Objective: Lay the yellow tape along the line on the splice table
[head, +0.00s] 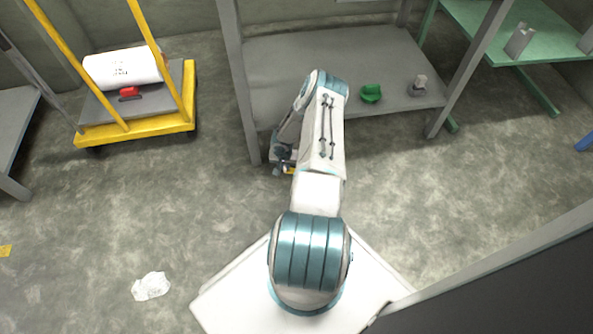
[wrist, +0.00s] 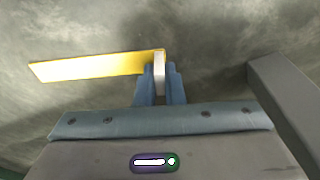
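My gripper (wrist: 160,78) has blue fingers closed on a narrow pale piece at the end of a flat yellow tape (wrist: 95,66). The tape sticks out to the left of the fingers in the wrist view, over the grey floor. In the head view my arm hides most of my gripper (head: 283,162), and only a small bit of the yellow tape (head: 289,170) shows. The gripper is beside the left front leg of a grey shelf unit. I cannot tell which surface is the splice table, and I see no line on any surface.
The grey shelf (head: 385,70) holds a green object (head: 371,93) and a small grey one (head: 418,86). A yellow cart (head: 135,131) carries a white roll (head: 122,68). A green table (head: 550,40) stands at back right. Crumpled white litter (head: 151,286) lies on open floor at left.

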